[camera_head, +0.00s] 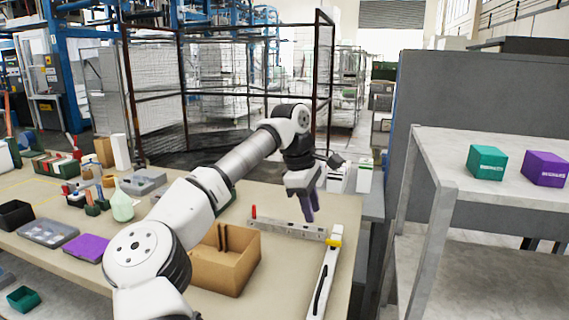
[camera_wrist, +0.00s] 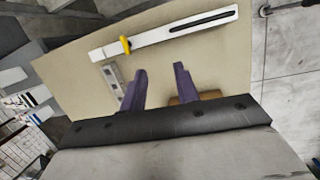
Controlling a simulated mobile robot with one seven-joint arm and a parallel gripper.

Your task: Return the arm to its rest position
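My arm reaches out over the table from the lower left in the head view. My gripper (camera_head: 309,205) hangs above the right part of the table, with its purple fingers pointing down. In the wrist view, the two fingers of my gripper (camera_wrist: 160,88) stand apart with bare table surface between them. Nothing is held between them.
Below my gripper lie a grey metal bar (camera_head: 288,228) and a white tool with a yellow slider (camera_head: 325,275). A cardboard box (camera_head: 238,275) stands beside my arm. Teal (camera_head: 487,162) and purple (camera_head: 545,168) boxes sit on the right shelf (camera_head: 480,205). Small items crowd the table's left.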

